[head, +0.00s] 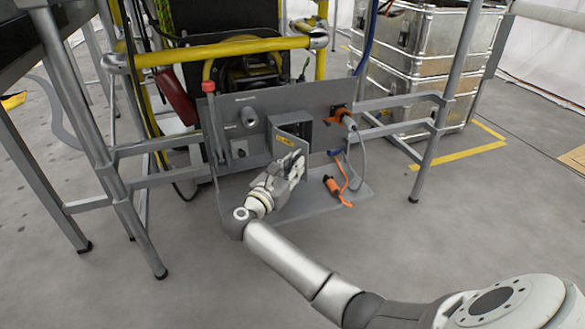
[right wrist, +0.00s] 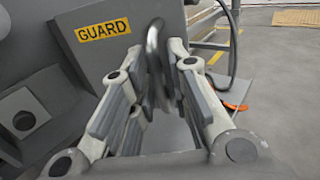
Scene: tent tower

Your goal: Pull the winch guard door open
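The winch guard door (head: 283,142) is a grey plate with a yellow label, standing at an angle in front of a grey panel. Its yellow GUARD label (right wrist: 103,30) shows large in the right wrist view. A curved metal handle (right wrist: 154,38) stands at the door's right side. My right gripper (head: 296,160) is at the door, with its fingers (right wrist: 158,62) on either side of the handle. Whether the fingers press on the handle is not clear. My left gripper is not in view.
The grey panel (head: 247,100) has knobs and an orange connector (head: 341,117) with a cable. An orange-handled item (head: 332,186) lies on the ledge below. Grey frame legs (head: 425,165) stand on both sides. Metal cases (head: 405,75) stand behind. The front floor is clear.

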